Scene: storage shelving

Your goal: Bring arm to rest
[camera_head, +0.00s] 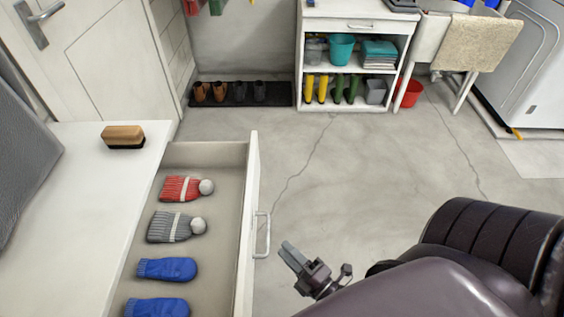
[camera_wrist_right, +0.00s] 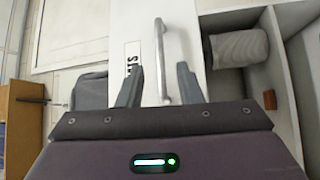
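My right gripper (camera_head: 292,256) is out in front of the open drawer (camera_head: 252,200), just to the right of its metal handle (camera_head: 266,236). In the right wrist view the two fingers of the gripper (camera_wrist_right: 158,80) stand apart with nothing gripped. The handle (camera_wrist_right: 163,50) lines up between the fingers there, and a gap to it shows in the head view. My right arm comes in from the lower right. My left gripper is not in view.
The drawer holds a red hat (camera_head: 180,188), a grey hat (camera_head: 170,227) and blue knitted items (camera_head: 167,268). A brush (camera_head: 123,136) lies on the white top (camera_head: 85,190). Shelving (camera_head: 348,60) and a red bucket (camera_head: 408,94) stand at the back. The floor between is clear.

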